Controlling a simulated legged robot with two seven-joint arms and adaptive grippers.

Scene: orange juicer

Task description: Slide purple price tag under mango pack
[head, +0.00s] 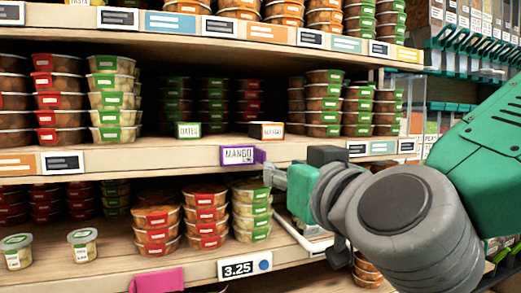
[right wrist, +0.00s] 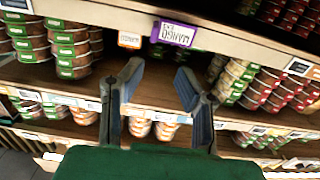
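The purple price tag (head: 238,156), lettered MANGO, is on the upper shelf's front edge. It also shows upside down in the right wrist view (right wrist: 173,33). A small orange-and-white pack (head: 266,130) stands on the shelf just above and right of it; its small lettering looks like MANGO. It shows in the right wrist view (right wrist: 130,40) too. My right gripper (head: 273,173) is just right of and below the tag in the head view. In the right wrist view its fingers (right wrist: 158,75) are apart with nothing between them, and the tag is beyond the tips. My left gripper is not in view.
A white-and-green DATES pack (head: 188,130) stands left of the orange one. Stacked fruit tubs (head: 113,98) fill the shelves. The lower shelf carries a 3.25 price label (head: 245,267) and a pink tag (head: 157,281). Bare shelf surface (head: 125,155) lies left of the tag.

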